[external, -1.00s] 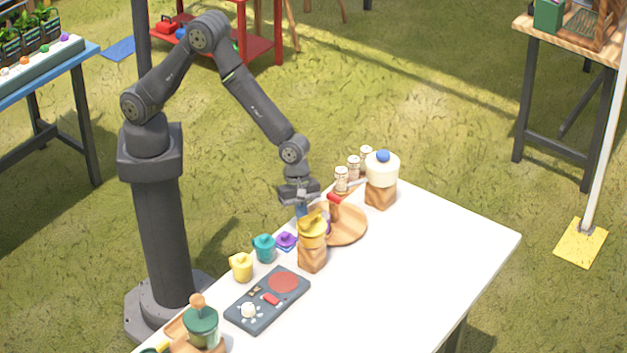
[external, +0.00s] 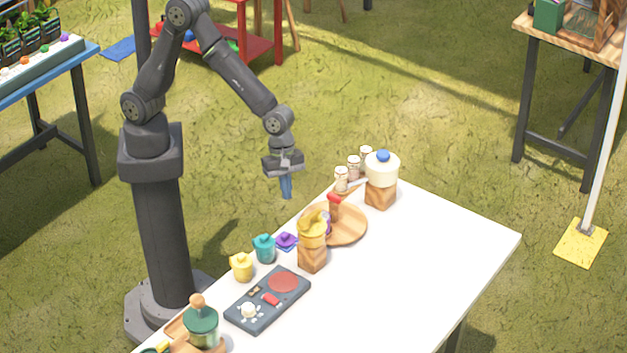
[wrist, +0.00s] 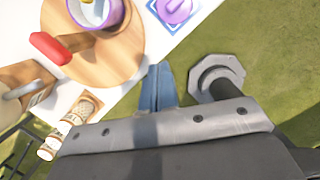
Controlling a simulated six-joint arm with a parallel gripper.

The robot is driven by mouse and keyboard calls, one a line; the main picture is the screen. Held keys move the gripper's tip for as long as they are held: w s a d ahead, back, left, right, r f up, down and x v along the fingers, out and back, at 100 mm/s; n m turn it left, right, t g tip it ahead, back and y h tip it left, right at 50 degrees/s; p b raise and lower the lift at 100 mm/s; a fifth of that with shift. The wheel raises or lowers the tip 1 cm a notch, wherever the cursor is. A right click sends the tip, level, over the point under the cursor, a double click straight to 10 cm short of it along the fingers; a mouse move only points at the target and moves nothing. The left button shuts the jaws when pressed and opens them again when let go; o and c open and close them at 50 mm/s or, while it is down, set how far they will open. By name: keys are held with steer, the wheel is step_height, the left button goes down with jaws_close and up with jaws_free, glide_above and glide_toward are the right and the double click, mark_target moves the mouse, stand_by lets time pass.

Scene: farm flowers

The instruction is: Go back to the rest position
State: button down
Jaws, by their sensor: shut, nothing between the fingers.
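My gripper (external: 287,188) hangs in the air just off the back-left edge of the white table (external: 400,265), pointing down. Its blue fingers are together with nothing between them. In the wrist view the shut fingers (wrist: 158,86) show over the table edge and grass. A round wooden board (external: 350,225) lies on the table below and to the right of my gripper. It carries a red-topped item (external: 334,200) and a purple cup, which shows better in the wrist view (wrist: 113,14).
A yellow-topped wooden dispenser (external: 312,240), teal pot (external: 264,248), yellow pot (external: 241,266) and grey control panel (external: 268,299) stand on the table. Several small jars (external: 341,178) and a blue-capped dispenser (external: 382,175) stand at the back. The table's right side is clear.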

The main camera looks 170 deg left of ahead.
mark_target(307, 212)
steer(key=x, duration=0.7)
steer(key=shift+s+a, duration=0.2)
steer(key=shift+a, duration=0.2)
steer(key=shift+w+a+f, duration=0.15)
steer(key=shift+w+a, duration=0.45)
steer(key=shift+w+a+f, duration=0.15)
steer(key=shift+w+a, duration=0.45)
steer(key=shift+s+a, duration=0.15)
steer(key=shift+a, duration=0.1)
steer(key=s, duration=0.2)
steer(key=s+a, duration=0.1)
steer(key=s, duration=0.1)
steer(key=shift+s, duration=0.25)
steer(key=shift+s+a+m+h, duration=0.15)
steer(key=shift+s+a+m, duration=0.15)
steer(key=shift+m, duration=0.4)
steer(key=shift+s+a+m+h, duration=0.15)
steer(key=shift+s+m, duration=0.3)
steer(key=shift+m, duration=0.25)
